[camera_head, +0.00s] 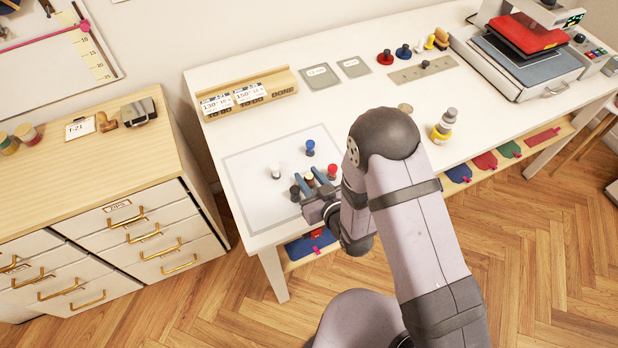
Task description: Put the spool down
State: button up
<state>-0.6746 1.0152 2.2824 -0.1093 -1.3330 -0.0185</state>
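My gripper (312,181) reaches over the outlined pale area (245,205) at the left end of the white table. A small spool with a yellowish top (308,177) shows between its two fingers. I cannot tell whether the fingers press on it, or whether it touches the table. Around the gripper stand a white spool (275,171) to the left, a blue spool (310,148) behind, a red spool (332,171) close on the right and a black spool (295,193) close on the left.
A wooden card rack (250,92) stands behind the outlined area. A yellow-labelled bottle (443,127) stands right of my arm. A heat press (525,50) fills the table's right end. The outlined area's left and front parts are bare.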

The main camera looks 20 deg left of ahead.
jog(key=shift+c, duration=0.3)
grip_shut()
jog(key=shift+r, duration=0.15)
notch_tip(320, 180, up, 10)
jog(key=b, duration=0.1)
jog(key=shift+b, duration=0.35)
